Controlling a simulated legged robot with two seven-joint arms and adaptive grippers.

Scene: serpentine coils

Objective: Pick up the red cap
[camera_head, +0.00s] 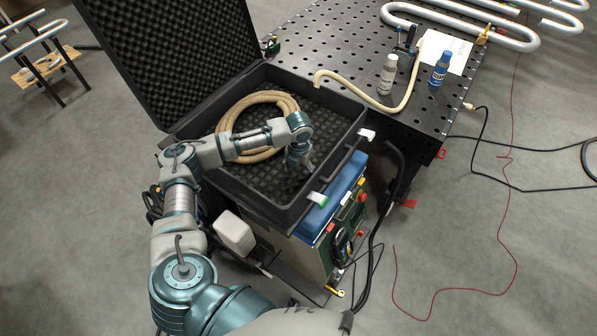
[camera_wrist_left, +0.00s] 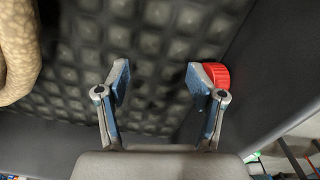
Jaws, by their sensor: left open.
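The red cap (camera_wrist_left: 217,75) shows in the left wrist view on the dark foam floor of the case, close to the case wall. It lies beside the right-hand finger of my left gripper (camera_wrist_left: 158,82), which partly covers it. The cap is outside the gap between the fingers. The gripper is open and empty, pointing down at the foam. In the head view my left gripper (camera_head: 298,166) is inside the open black case (camera_head: 342,160), near its right side. The cap cannot be made out in the head view. My right gripper is not in view.
A coiled tan hose (camera_head: 226,118) lies in the case, left of my gripper. The open lid (camera_head: 165,50) stands behind. A perforated black table (camera_head: 330,45) at the back right holds a grey bottle (camera_head: 388,75), a blue bottle (camera_head: 439,70) and metal coils (camera_head: 515,42).

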